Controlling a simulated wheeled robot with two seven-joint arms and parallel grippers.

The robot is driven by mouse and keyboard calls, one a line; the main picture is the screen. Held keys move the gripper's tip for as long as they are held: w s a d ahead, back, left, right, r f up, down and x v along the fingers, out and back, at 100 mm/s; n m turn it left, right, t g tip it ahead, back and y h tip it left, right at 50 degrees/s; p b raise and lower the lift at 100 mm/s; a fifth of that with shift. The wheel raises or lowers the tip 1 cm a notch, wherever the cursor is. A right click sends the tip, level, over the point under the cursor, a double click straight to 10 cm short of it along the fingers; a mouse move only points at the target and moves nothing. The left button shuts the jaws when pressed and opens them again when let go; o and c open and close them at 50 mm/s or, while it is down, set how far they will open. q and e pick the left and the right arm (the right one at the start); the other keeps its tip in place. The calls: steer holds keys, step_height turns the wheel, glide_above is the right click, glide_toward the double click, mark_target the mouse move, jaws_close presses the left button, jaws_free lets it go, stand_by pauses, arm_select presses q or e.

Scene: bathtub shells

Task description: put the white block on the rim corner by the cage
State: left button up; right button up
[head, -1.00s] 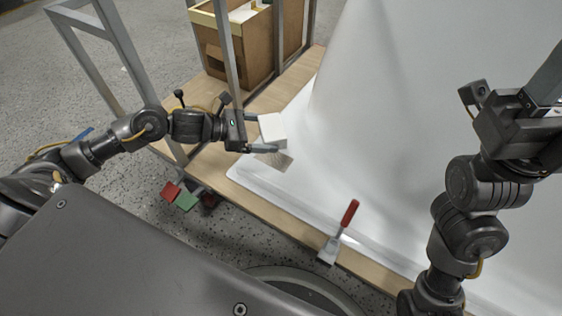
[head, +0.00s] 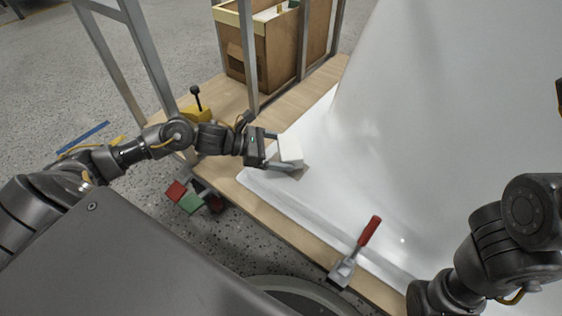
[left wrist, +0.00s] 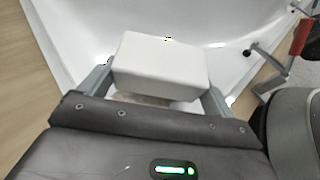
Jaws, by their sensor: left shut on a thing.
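The white block (head: 290,149) is held between the fingers of my left gripper (head: 284,152), over the near left rim corner of the white bathtub shell (head: 262,184). In the left wrist view the block (left wrist: 160,66) sits between the two fingers, with the white shell behind it. I cannot tell whether the block touches the rim. The cage (head: 249,60) of grey metal posts stands to the left of the shell and behind the gripper. My right gripper is out of the head view; only part of its arm shows at the right.
A red-handled clamp (head: 368,231) is on the near rim edge; it also shows in the left wrist view (left wrist: 301,38). A wooden box (head: 278,45) stands at the back. Red and green blocks (head: 190,203) are low beside the wooden board (head: 290,228). A yellow tool (head: 196,114) is behind my left arm.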

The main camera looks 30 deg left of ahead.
arm_select(q)
step_height(320, 180, down, 3)
steer(key=shift+f+b, duration=0.2)
steer(key=shift+b, duration=0.85)
steer(key=shift+f, duration=0.1)
steer(key=shift+f, duration=0.2)
steer(key=o, duration=0.7)
